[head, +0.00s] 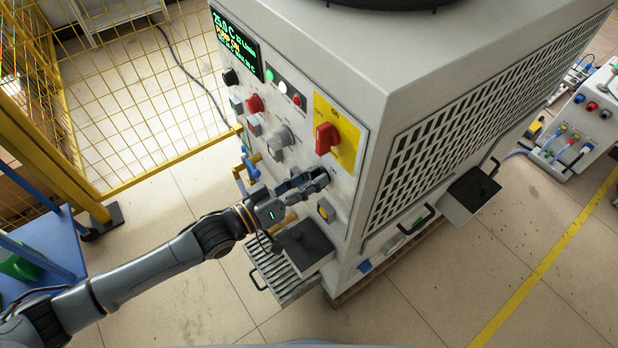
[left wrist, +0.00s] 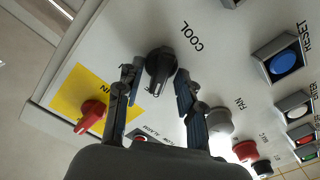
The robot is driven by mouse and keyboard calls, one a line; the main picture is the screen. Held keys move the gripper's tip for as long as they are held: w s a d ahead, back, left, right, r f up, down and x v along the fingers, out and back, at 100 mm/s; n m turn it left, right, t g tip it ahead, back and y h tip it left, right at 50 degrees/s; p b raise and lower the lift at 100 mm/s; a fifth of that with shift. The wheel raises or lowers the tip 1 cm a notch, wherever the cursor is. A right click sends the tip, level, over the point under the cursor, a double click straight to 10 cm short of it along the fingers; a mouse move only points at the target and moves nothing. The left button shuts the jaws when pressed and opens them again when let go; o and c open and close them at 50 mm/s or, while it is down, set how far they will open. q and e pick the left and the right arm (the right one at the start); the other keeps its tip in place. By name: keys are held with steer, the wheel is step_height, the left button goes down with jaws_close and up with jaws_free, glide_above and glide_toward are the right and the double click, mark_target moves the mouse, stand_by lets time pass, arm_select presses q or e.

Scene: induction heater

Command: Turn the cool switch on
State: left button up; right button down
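The cool switch (left wrist: 161,62) is a black rotary knob beside the word COOL on the heater's light panel, seen in the left wrist view. My left gripper (left wrist: 157,80) is open, with one finger on each side of the knob and visible gaps between. In the head view, my left gripper (head: 314,181) is at the panel's lower part, below the red main switch, and hides the knob. My right gripper is not in view.
A red rotary switch (head: 326,138) on a yellow plate sits above my gripper. A grey fan knob (left wrist: 218,122) and a blue reset button (left wrist: 285,62) are nearby. A black-topped box (head: 306,243) juts out below. A yellow mesh fence (head: 130,110) stands at left.

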arm_select(q)
steer(key=shift+c, duration=0.2)
steer(key=shift+s, duration=0.1)
jaws_close()
steer(key=shift+r+m, duration=0.1)
steer(key=shift+m, duration=0.2)
steer(key=m, duration=0.2)
steer(key=shift+r+m+p, duration=0.1)
steer(key=shift+m+p, duration=0.2)
steer(key=shift+s+d+m+p, duration=0.1)
steer(key=shift+m+p, duration=0.2)
steer(key=shift+m, duration=1.9)
steer(key=shift+o, duration=0.2)
jaws_free()
steer(key=shift+d, duration=0.1)
